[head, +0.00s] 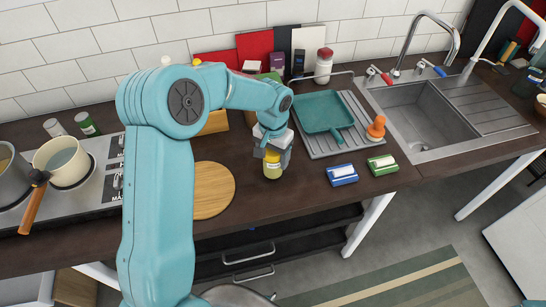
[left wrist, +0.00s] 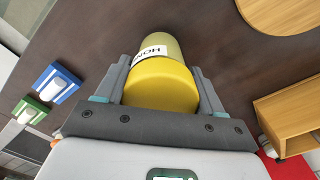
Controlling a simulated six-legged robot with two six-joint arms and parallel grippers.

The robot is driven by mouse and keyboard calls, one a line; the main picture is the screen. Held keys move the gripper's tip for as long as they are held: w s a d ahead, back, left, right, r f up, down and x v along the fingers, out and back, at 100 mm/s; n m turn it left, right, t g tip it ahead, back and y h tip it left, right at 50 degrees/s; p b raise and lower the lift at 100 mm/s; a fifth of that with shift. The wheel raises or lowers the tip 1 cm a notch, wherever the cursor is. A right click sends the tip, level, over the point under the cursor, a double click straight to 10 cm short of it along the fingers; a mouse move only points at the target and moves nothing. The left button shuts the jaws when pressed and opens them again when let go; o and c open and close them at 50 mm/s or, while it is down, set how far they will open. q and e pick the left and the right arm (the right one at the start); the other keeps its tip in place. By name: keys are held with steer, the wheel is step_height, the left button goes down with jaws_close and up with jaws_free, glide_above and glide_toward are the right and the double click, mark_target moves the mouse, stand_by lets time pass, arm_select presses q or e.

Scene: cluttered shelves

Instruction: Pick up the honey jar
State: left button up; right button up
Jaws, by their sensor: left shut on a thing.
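The honey jar (head: 272,165) is yellow with a white label and stands upright on or just above the dark counter; I cannot tell which. My left gripper (head: 274,153) is over it from above, with its fingers on both sides of the jar's top. In the left wrist view the jar (left wrist: 163,80) lies between the two fingers (left wrist: 160,88), its yellow lid close to the palm and part of its label readable. The left gripper is shut on the jar. My right gripper is not in either view.
A round wooden board (head: 213,190) lies left of the jar. A teal pan (head: 322,112) sits on the drying rack behind, near the sink (head: 430,118). Pots stand on the stove at left.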

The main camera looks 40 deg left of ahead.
arm_select(q)
step_height(320, 180, up, 19)
steer(key=shift+f, duration=0.15)
stand_by(1.0)
